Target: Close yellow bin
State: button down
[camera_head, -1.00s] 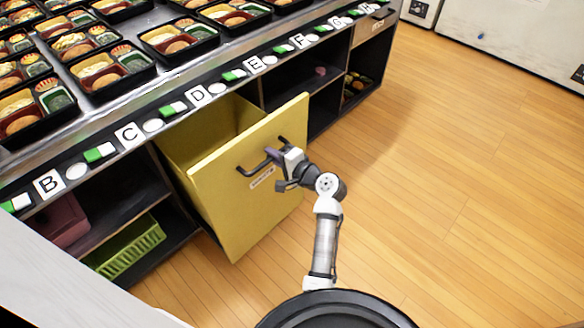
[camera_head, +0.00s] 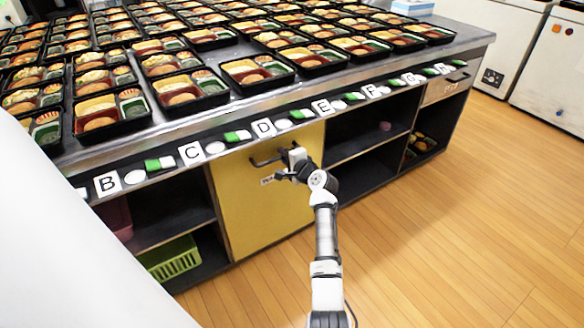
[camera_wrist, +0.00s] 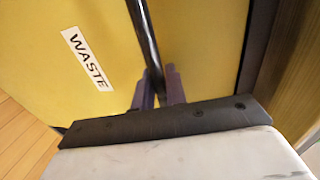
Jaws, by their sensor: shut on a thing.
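The yellow bin (camera_head: 262,205) is a flat yellow front set in the counter, under the letters C to E. Its front looks flush with the counter's face in the head view. A black bar handle (camera_head: 262,163) runs across its upper part, and a white "WASTE" label (camera_wrist: 87,59) shows beside the handle in the wrist view. My gripper (camera_head: 292,158) is at the right part of the handle. In the wrist view its two fingers (camera_wrist: 160,90) are shut around the dark bar (camera_wrist: 143,35). The inside of the bin is hidden.
The counter (camera_head: 420,60) above holds many black bento trays (camera_head: 190,92). Open shelves flank the bin, with a green basket (camera_head: 172,259) at lower left. Wooden floor (camera_head: 450,220) is clear on the right. A pale panel (camera_head: 60,240) fills the lower left.

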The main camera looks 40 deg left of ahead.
jog(key=shift+w+a, duration=0.15)
jog(key=shift+a, duration=0.2)
jog(key=shift+w+r, duration=0.1)
jog(key=shift+r, duration=0.1)
jog(key=shift+a, duration=0.1)
jog(key=c, duration=1.8)
grip_release()
jog(key=shift+c, duration=0.2)
jog(key=o, duration=0.3)
jog(key=shift+a+f, duration=0.1)
jog(key=shift+a, duration=0.05)
jog(key=shift+s+d, duration=0.2)
jog(key=shift+d, duration=0.25)
jog(key=v, duration=1.3)
